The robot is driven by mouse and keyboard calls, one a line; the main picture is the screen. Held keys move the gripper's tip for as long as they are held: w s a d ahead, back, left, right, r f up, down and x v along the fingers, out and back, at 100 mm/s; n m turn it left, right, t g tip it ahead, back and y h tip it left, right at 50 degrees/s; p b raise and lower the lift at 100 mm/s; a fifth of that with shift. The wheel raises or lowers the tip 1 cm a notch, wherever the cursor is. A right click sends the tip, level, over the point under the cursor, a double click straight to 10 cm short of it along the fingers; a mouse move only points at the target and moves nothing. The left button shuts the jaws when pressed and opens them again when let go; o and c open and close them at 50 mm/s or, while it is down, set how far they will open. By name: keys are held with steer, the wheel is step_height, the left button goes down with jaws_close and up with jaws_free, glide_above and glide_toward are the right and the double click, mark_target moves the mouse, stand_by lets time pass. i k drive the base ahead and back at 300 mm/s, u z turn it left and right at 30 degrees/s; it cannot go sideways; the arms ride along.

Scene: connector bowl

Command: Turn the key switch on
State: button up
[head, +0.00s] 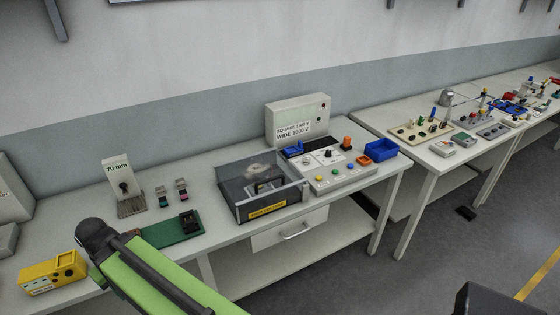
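A light grey control panel (345,184) stands on the workbench right of centre. It carries several coloured round buttons and a black knob (327,154) on a white plate. Which of these small parts is the key switch is too small to tell, and so is its position. My green arm crosses the lower left, with its black joint over the bench. I cannot make out my gripper in the head view.
A clear-lidded box (258,190) with a yellow label sits left of the panel. A blue bin (381,149) stands right of it. A yellow device (53,273), green board (172,230) and 70 mm stand (119,177) are at left. A drawer (290,229) hangs below the bench.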

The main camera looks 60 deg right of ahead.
mark_target(306, 160)
steer(key=u, duration=0.3)
steer(key=k, duration=0.75)
steer(key=z, duration=1.35)
steer(key=i, duration=0.5)
steer(key=u, duration=0.2)
